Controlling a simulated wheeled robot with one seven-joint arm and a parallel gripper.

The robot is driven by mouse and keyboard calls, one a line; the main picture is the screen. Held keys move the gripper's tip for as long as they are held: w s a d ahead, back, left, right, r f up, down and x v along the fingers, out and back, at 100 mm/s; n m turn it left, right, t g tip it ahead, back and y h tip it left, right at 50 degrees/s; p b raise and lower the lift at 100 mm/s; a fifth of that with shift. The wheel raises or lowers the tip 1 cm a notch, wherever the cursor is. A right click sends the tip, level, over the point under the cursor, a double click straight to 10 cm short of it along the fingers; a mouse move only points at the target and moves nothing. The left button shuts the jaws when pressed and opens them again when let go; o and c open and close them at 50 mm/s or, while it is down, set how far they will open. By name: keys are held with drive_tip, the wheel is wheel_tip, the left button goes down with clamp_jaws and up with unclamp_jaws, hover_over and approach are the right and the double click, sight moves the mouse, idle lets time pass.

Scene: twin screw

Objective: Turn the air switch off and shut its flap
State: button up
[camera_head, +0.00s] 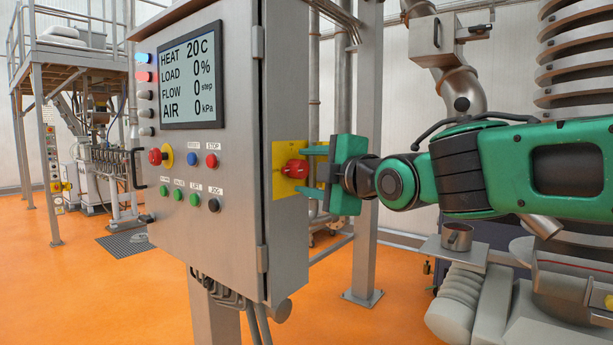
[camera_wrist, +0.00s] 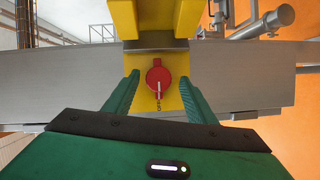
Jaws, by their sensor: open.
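The air switch is a red knob (camera_head: 295,169) on a yellow plate on the right side wall of the grey control cabinet. In the wrist view the knob (camera_wrist: 157,76) shows a pale mark pointing down the picture on the yellow plate (camera_wrist: 168,101). A yellow frame (camera_wrist: 122,18) with a gap in its middle stands out beyond the knob; it looks like the flap, open. My gripper (camera_head: 312,171) faces the knob. In the wrist view its green fingers (camera_wrist: 157,83) are open, one on each side of the knob, with visible gaps.
The cabinet's screen (camera_head: 191,79) reads AIR 0 kPa. Its front has several buttons and a red emergency knob (camera_head: 155,156). A grey post (camera_head: 368,150) stands close behind my gripper. A cup (camera_head: 457,236) sits on a small shelf at right. Orange floor lies open at left.

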drive_tip(key=v, duration=0.9)
drive_tip(key=shift+s, duration=0.3)
drive_tip(key=shift+d+f, duration=0.1)
drive_tip(key=shift+d, duration=0.05)
drive_tip(key=s+d+f+m+g+h, duration=0.3)
drive_tip(key=d+f+m+g+h, duration=0.4)
drive_tip(key=d+f+m, duration=1.15)
drive_tip(key=s+d+f+m+g, duration=0.4)
drive_tip(key=s+d+f, duration=0.4)
drive_tip(key=s, duration=0.3)
drive_tip(key=s+d+f+m+g+h, duration=0.1)
drive_tip(key=s+d+f+m+g, duration=0.3)
drive_tip(key=s, duration=0.8)
drive_tip(key=d+f+m, duration=0.2)
drive_tip(key=d+f, duration=0.2)
drive_tip(key=f, duration=0.1)
drive_tip(key=shift+d+f, duration=0.2)
drive_tip(key=shift+f, duration=0.1)
drive_tip(key=shift+s, duration=0.1)
